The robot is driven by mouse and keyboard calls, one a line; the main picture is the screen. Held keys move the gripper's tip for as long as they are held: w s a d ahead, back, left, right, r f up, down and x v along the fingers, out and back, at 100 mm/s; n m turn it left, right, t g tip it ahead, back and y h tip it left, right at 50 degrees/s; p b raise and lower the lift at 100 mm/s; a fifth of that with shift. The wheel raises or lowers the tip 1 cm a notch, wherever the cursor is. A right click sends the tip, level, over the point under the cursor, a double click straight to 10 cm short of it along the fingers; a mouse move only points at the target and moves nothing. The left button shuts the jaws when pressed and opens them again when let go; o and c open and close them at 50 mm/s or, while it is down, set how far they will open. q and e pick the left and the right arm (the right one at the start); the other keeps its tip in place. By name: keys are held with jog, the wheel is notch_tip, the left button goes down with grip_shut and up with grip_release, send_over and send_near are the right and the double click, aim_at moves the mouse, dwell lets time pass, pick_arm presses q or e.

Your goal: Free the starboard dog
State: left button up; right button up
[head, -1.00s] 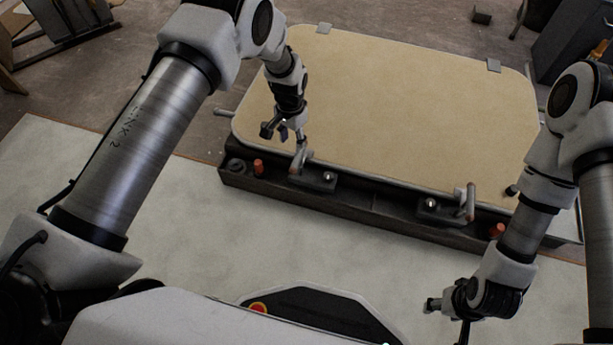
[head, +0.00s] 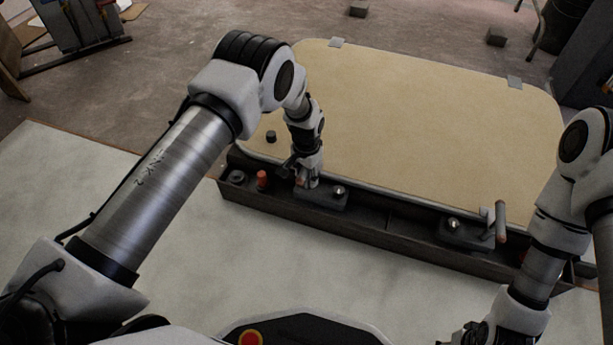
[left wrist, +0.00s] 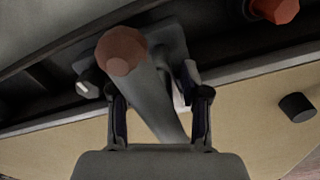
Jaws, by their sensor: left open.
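The hatch lid (head: 430,120) is a large tan panel with a pale rim. Two grey latch dogs sit on the dark near coaming, a left one (head: 325,198) and a right one (head: 463,236). The right dog's handle (head: 501,222) stands up. My left gripper (head: 302,176) is down at the left dog and hides most of its handle. In the left wrist view, this handle (left wrist: 165,100) with its brownish end (left wrist: 122,52) lies between the open fingers (left wrist: 152,88); contact is unclear. My right gripper (head: 465,334) is low at the bottom edge, partly cut off, away from both dogs.
An orange peg (head: 262,179) and a dark ring (head: 236,177) sit at the coaming's left end. A small dark knob (head: 271,136) is on the lid. Hinges (head: 515,82) are at the far edge. The pale floor sheet (head: 150,260) in front is clear.

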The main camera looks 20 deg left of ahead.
pick_arm(q)
grip_shut()
jog(key=shift+r, duration=0.1)
jog(key=m+p, duration=0.2)
jog(key=m, duration=0.1)
jog(key=shift+r+p, duration=0.1)
jog(key=shift+p, duration=0.3)
jog(key=m+p, duration=0.1)
jog(key=m, duration=0.1)
jog(key=shift+s+m+p, duration=0.1)
jog(key=shift+m+p, duration=0.2)
jog(key=shift+m, duration=0.1)
jog(key=m+p, duration=0.1)
jog(key=m, duration=0.1)
jog(key=shift+m, duration=0.3)
jog(key=m+p, duration=0.1)
jog(key=m, duration=0.2)
jog(key=shift+m, duration=0.3)
jog(key=m+p, duration=0.1)
jog(key=m, duration=0.5)
jog(key=shift+f, duration=0.2)
